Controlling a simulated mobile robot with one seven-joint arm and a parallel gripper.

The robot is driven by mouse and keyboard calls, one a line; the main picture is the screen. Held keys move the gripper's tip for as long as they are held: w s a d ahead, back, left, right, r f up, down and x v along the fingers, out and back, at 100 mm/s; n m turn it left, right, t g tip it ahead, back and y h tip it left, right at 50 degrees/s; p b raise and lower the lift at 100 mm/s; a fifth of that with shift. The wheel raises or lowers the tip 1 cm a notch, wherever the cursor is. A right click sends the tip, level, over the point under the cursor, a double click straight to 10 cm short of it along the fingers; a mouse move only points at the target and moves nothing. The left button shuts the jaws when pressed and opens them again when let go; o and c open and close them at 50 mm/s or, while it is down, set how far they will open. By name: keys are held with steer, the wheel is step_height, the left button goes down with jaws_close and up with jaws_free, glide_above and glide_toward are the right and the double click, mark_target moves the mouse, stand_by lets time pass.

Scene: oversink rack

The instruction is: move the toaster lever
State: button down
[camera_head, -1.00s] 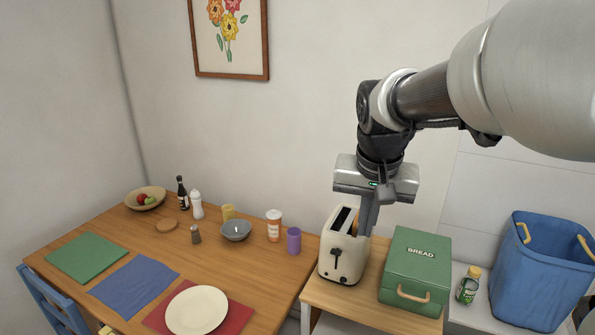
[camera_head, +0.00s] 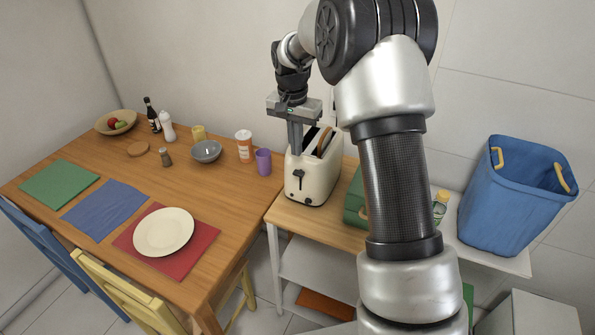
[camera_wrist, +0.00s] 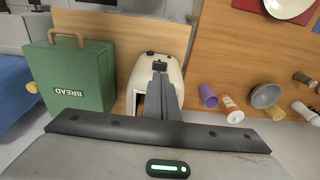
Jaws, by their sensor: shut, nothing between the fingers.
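The cream toaster (camera_head: 318,182) stands upright on the small wooden-topped table. Its dark lever (camera_head: 299,175) is on the front face, with a small dark knob lower down. Brown bread (camera_head: 325,141) shows in a top slot. My gripper (camera_head: 296,149) is shut and empty, pointing down at the toaster's upper front, above the lever. In the wrist view the shut fingers (camera_wrist: 160,66) lie over the toaster (camera_wrist: 139,71) near its front end and hide part of it. I cannot tell whether the fingertips touch the lever.
The green bread box (camera_head: 354,198) stands right of the toaster, mostly behind my arm. A purple cup (camera_head: 263,161) and an orange-white bottle (camera_head: 244,146) stand left on the dining table. A blue bin (camera_head: 510,205) is at far right. Free floor lies in front.

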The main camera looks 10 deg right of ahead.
mark_target(297, 175)
steer(key=shift+w+d+f+b, duration=0.15)
steer(key=shift+f+b, duration=1)
steer(key=shift+f, duration=0.6)
steer(key=shift+w+d+f+b, duration=0.1)
steer(key=shift+f+b, duration=1.05)
steer(key=shift+f, duration=0.6)
step_height(297, 175, down, 7)
steer(key=b, duration=0.4)
steer(key=shift+r, duration=0.15)
steer(key=shift+a, duration=0.1)
steer(key=shift+s+a+r, duration=0.3)
steer(key=shift+s+a, duration=0.15)
steer(key=shift+s, duration=0.15)
steer(key=shift+s+a+r, duration=0.25)
steer(key=shift+s+a, duration=0.15)
steer(key=shift+s, duration=0.2)
